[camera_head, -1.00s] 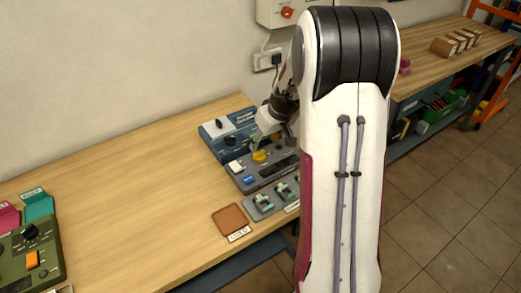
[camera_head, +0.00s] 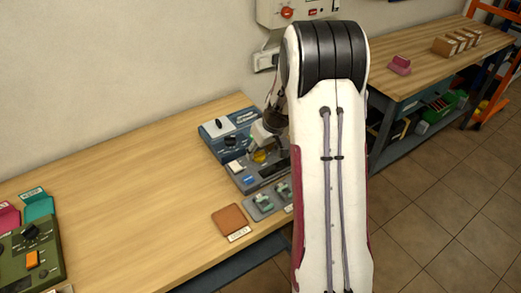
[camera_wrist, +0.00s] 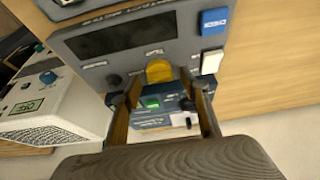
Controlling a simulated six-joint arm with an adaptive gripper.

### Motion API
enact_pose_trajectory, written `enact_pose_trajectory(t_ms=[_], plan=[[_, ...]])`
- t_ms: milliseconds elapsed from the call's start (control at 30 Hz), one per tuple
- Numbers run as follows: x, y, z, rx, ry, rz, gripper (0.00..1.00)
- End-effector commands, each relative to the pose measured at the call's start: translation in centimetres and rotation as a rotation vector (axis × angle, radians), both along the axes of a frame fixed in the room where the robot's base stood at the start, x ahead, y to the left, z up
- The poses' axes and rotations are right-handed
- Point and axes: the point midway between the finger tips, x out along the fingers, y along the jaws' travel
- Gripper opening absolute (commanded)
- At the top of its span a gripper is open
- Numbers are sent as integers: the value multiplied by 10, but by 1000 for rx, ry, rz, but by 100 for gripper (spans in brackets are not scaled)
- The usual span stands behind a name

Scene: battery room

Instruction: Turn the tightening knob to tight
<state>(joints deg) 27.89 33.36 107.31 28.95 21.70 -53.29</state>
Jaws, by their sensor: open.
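A grey control unit (camera_head: 243,182) stands on the wooden bench, with a yellow knob (camera_head: 260,157) on its top. In the wrist view the yellow knob (camera_wrist: 160,71) lies just beyond and between my fingertips, and the grey unit (camera_wrist: 75,46) fills the upper part. My gripper (camera_wrist: 162,88) is open, with one finger on each side of the knob's line; I cannot tell whether either finger touches it. In the head view my gripper (camera_head: 264,143) is right above the knob, partly hidden by my arm.
A blue unit (camera_head: 213,130) stands behind the grey one. A grey plate with green switches (camera_head: 260,208) and a brown pad (camera_head: 229,219) lie in front. A green unit (camera_head: 30,255) stands at the far left. The bench between is clear.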

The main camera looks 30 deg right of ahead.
Motion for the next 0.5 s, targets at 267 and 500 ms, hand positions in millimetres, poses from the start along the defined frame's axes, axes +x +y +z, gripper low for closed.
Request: enact_pose_trajectory(t_ms=[267,500], plan=[[0,0,0,0,0,0,6],[0,0,0,0,0,-1,6]])
